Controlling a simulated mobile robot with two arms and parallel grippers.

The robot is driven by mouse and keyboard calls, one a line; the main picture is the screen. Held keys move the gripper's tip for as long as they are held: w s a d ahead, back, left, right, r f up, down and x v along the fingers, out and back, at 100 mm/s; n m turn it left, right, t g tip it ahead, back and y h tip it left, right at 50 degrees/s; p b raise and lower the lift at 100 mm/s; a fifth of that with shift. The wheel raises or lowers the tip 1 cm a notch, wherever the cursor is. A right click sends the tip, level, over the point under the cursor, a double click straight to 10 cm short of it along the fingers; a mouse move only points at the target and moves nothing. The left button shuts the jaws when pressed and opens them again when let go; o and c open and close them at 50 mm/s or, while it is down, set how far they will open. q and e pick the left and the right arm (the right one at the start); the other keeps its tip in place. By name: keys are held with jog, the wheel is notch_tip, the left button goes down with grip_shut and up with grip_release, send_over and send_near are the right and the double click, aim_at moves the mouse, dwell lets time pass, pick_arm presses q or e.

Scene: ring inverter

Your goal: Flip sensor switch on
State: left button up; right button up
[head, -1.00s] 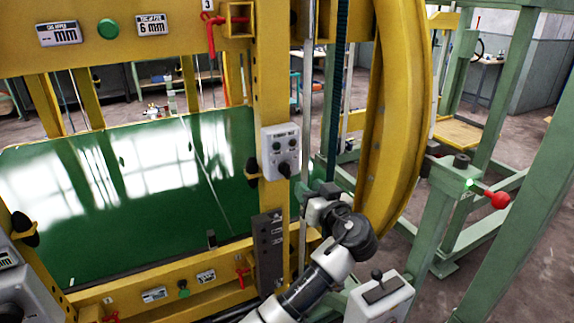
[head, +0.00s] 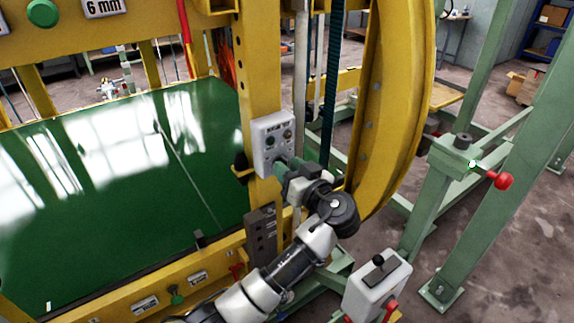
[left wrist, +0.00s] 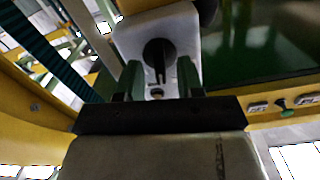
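A white control box (head: 264,150) with small round knobs and dark lettering is fixed to the yellow post. My left gripper (head: 281,167) is at the lower part of this box. In the left wrist view, the box (left wrist: 185,35) carries a black rotary knob (left wrist: 158,56) with a slot-like line. The left gripper's green fingers (left wrist: 155,78) are apart, one on each side of the knob. I cannot tell whether they touch it. The box's lettering is too small to read. My right gripper is not in view.
The yellow post (head: 252,75) and curved yellow beam (head: 392,110) stand close to my left arm. A large green panel (head: 130,185) lies left. A grey box with a black lever (head: 376,290) is at the lower right. A red knob (head: 504,181) sits on the green frame.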

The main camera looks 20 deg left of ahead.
pick_arm(q)
jog(key=shift+c, duration=1.4)
grip_shut()
